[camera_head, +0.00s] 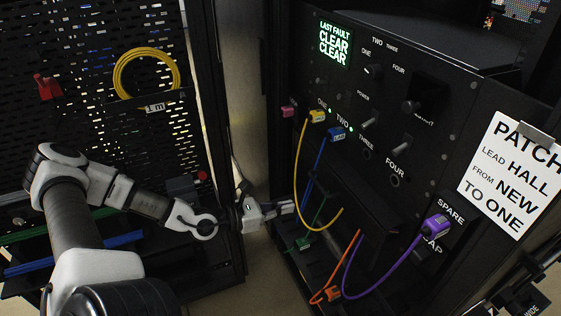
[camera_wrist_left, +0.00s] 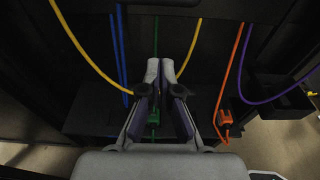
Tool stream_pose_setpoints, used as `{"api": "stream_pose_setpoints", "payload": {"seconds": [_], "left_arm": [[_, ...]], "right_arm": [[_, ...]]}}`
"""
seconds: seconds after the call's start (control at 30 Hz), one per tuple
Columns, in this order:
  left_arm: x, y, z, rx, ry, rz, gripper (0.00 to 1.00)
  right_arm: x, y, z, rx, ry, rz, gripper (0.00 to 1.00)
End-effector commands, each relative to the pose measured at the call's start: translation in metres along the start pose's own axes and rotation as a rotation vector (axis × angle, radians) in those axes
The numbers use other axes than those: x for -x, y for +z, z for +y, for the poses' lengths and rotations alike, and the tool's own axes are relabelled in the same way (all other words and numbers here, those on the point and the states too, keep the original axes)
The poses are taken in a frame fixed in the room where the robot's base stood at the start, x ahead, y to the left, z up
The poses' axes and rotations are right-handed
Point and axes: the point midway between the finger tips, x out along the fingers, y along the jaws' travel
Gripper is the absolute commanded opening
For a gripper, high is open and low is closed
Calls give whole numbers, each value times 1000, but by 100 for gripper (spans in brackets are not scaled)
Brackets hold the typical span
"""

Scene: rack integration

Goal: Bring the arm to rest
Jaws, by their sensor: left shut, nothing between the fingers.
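My left arm (camera_head: 130,196) comes in from the left and reaches toward the black panel. My left gripper (camera_head: 290,207) is shut and empty, in front of the panel's lower left part. In the left wrist view its two fingertips (camera_wrist_left: 160,66) are together, with nothing between them. Behind and below them a green plug (camera_wrist_left: 154,117) shows, partly hidden by the fingers. In the head view the green plug (camera_head: 303,242) is just below the gripper. I cannot tell whether the fingers touch the green or blue cable. My right gripper is not seen.
The panel (camera_head: 445,125) carries a yellow plug (camera_head: 317,116), a blue plug (camera_head: 337,133) and a purple plug (camera_head: 436,225). Their cables hang near my gripper. An orange plug (camera_head: 331,293) is low down. A perforated rack (camera_head: 200,60) with a coiled yellow cable (camera_head: 120,72) stands left.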

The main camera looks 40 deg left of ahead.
Motion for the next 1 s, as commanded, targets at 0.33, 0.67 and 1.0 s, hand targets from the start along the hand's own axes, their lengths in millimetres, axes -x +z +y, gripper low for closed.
{"api": "stream_pose_setpoints", "payload": {"seconds": [0.33, 0.67, 1.0], "left_arm": [[11, -2, 0, -1, 0, 2, 0], [9, -32, -30, -100, -148, 172, 0], [95, -134, -214, -704, -1232, 595, 0]], "right_arm": [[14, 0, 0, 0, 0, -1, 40], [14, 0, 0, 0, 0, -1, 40], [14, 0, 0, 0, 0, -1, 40]]}}
